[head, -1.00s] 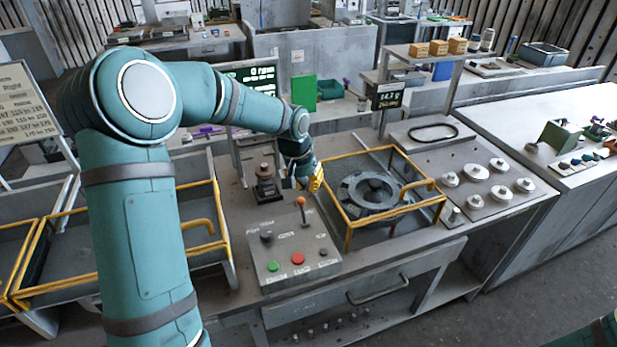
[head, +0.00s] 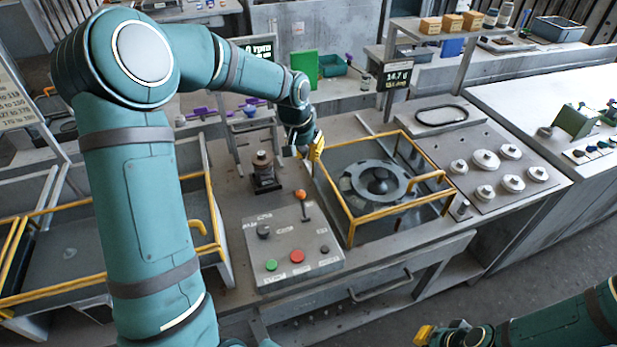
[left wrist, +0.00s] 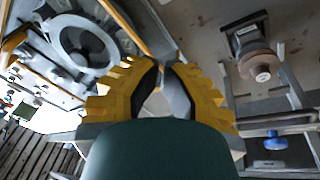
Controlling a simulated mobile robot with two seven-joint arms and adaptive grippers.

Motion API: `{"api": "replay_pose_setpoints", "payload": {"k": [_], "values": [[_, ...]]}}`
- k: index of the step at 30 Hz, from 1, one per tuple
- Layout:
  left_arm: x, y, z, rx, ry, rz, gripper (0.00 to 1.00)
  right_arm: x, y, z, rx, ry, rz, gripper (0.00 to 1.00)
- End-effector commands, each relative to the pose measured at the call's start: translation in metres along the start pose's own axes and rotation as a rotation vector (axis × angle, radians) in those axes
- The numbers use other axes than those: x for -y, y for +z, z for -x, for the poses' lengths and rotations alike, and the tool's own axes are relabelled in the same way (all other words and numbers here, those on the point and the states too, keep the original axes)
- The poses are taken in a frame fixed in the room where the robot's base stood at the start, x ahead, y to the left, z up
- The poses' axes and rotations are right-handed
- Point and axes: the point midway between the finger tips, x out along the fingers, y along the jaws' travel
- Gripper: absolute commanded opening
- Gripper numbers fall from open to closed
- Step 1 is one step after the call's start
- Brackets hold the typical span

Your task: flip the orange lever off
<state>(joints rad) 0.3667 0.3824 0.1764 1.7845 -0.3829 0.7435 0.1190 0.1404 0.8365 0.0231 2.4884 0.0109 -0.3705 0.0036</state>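The orange lever (head: 299,195) stands on the sloped grey control panel (head: 325,268), its orange knob above a thin stem that points toward the panel's back edge. My left gripper (head: 312,153) is behind and above the lever, apart from it. In the left wrist view its yellow fingers (left wrist: 161,72) have their tips nearly together with nothing between them. The lever does not show in that view. My right gripper (head: 424,336) is at the bottom edge, far from the panel, and its fingers are partly cut off.
The panel also has a green button (head: 271,265), a red button (head: 297,256) and dark knobs. A yellow-framed bin with a round blower housing (head: 378,183) stands to the right. A dark block with a brown top (head: 263,170) stands behind the panel.

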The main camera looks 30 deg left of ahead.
Motion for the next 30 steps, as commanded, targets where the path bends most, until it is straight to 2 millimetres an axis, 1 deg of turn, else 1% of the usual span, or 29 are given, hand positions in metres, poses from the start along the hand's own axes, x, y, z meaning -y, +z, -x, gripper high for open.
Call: {"api": "replay_pose_setpoints", "payload": {"k": [5,12,19,21,24,30], "values": [[0.0,0.001,-0.019,0.003,0.001,0.0,0.0,0.0,0.0,-0.001,0.0,0.0,0.0,0.0],[0.0,0.001,-0.063,0.005,0.001,0.001,0.0,-0.001,0.0,-0.004,0.0,0.0,0.0,0.0],[0.0,0.001,-0.102,0.004,0.001,0.0,0.0,-0.002,0.001,-0.005,0.0,0.001,0.0,0.0],[0.001,0.01,-0.095,0.0,0.0,0.001,0.0,-0.001,0.0,-0.004,0.0,0.001,0.0,0.0],[0.0,0.022,-0.091,0.001,0.0,0.0,0.0,-0.001,0.0,-0.002,0.0,0.001,0.0,0.0],[0.0,0.036,-0.086,0.001,0.0,0.001,0.0,0.0,0.0,-0.001,0.0,0.0,0.0,0.0]]}}
